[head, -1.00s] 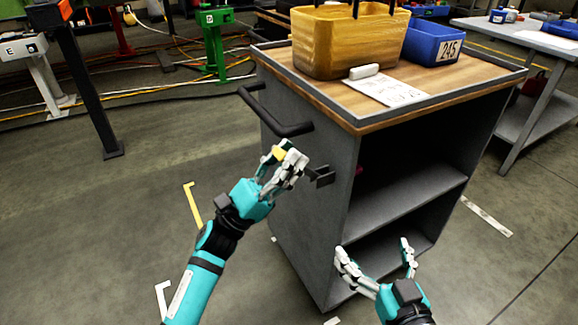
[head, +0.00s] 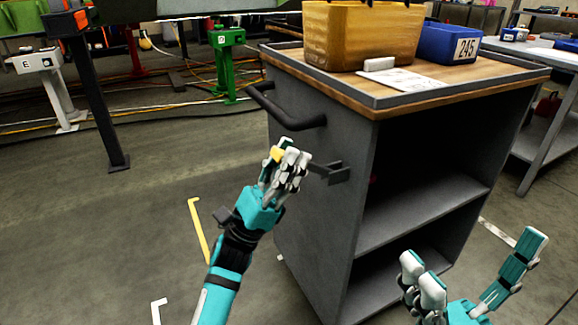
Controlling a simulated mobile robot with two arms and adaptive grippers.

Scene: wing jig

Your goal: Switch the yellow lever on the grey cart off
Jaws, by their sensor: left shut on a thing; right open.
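The grey cart (head: 318,215) stands in the middle right with its wooden top and open shelves. The yellow lever (head: 277,154) shows as a small yellow piece between the fingers of my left gripper (head: 284,160), beside the cart's left side panel. My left gripper is shut on it, and its fingers hide most of the lever. A dark bracket (head: 334,173) sticks out from the panel just right of these fingers. My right gripper (head: 478,265) is open and empty at the lower right, in front of the cart's lower shelf.
A black push handle (head: 285,115) juts from the cart above my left gripper. A yellow bin (head: 360,35), a blue bin (head: 447,42) and white paper (head: 407,79) are on the cart top. A grey table (head: 545,125) stands at right.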

